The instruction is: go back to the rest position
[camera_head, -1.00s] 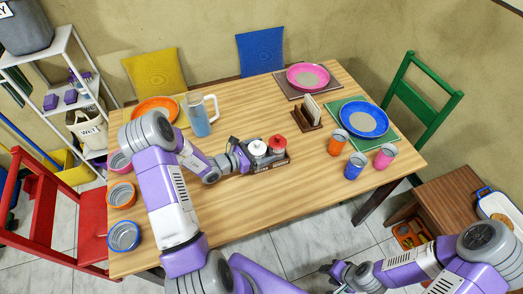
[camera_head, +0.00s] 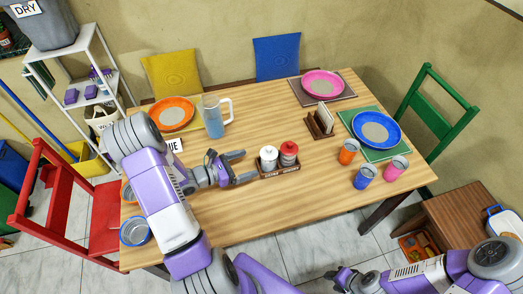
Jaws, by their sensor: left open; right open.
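My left gripper (camera_head: 240,167) is open and empty over the table, its fingers pointing right. It is just left of a small dark caddy (camera_head: 281,171) that holds a white-lidded jar (camera_head: 268,157) and a red-lidded jar (camera_head: 289,152). The fingertips look apart from the jars. My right gripper (camera_head: 337,278) is low at the bottom of the view, in front of the table's front edge, and is open; its fingers are small and partly hard to see. My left arm covers part of the table's left side.
The wooden table (camera_head: 240,222) bears a water pitcher (camera_head: 213,116), an orange plate (camera_head: 171,113), a pink plate (camera_head: 323,83), a blue plate (camera_head: 376,129), a napkin holder (camera_head: 320,122), several cups and bowls. Red (camera_head: 60,200) and green chairs (camera_head: 430,105) flank it. The table's front middle is clear.

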